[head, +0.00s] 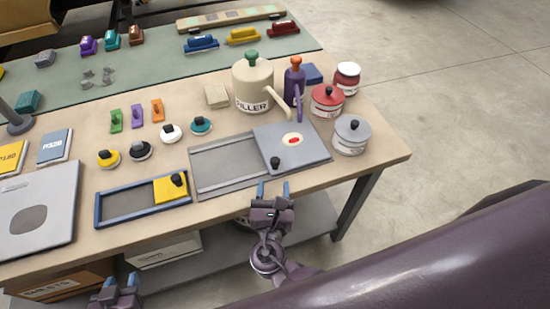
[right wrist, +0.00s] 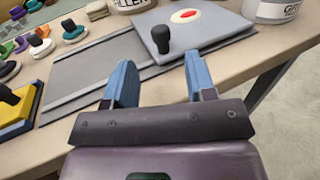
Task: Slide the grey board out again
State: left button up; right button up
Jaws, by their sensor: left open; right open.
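The grey board (head: 308,147) lies at the right end of a grey frame (head: 222,166) near the table's front edge. It has a black knob (head: 275,162) at its front left corner and a pale oval with a red mark. In the right wrist view the grey board (right wrist: 216,26) and its knob (right wrist: 161,40) are just beyond the fingers. My right gripper (head: 272,188) is open and empty at the table's front edge, in front of the knob and apart from it. My left gripper (head: 118,281) is low at the bottom left, open and empty.
A blue frame (head: 120,218) with a yellow block (head: 172,187) lies left of the grey frame. A cream filler can (head: 252,82), a purple can (head: 294,85), a red pot (head: 327,101) and a grey pot (head: 350,136) stand behind and right of the board.

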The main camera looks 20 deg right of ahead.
aim_at(275, 164)
jog(key=p+x, duration=0.1)
jog(key=x, duration=0.8)
jog(key=shift+c, duration=0.5)
grip_shut()
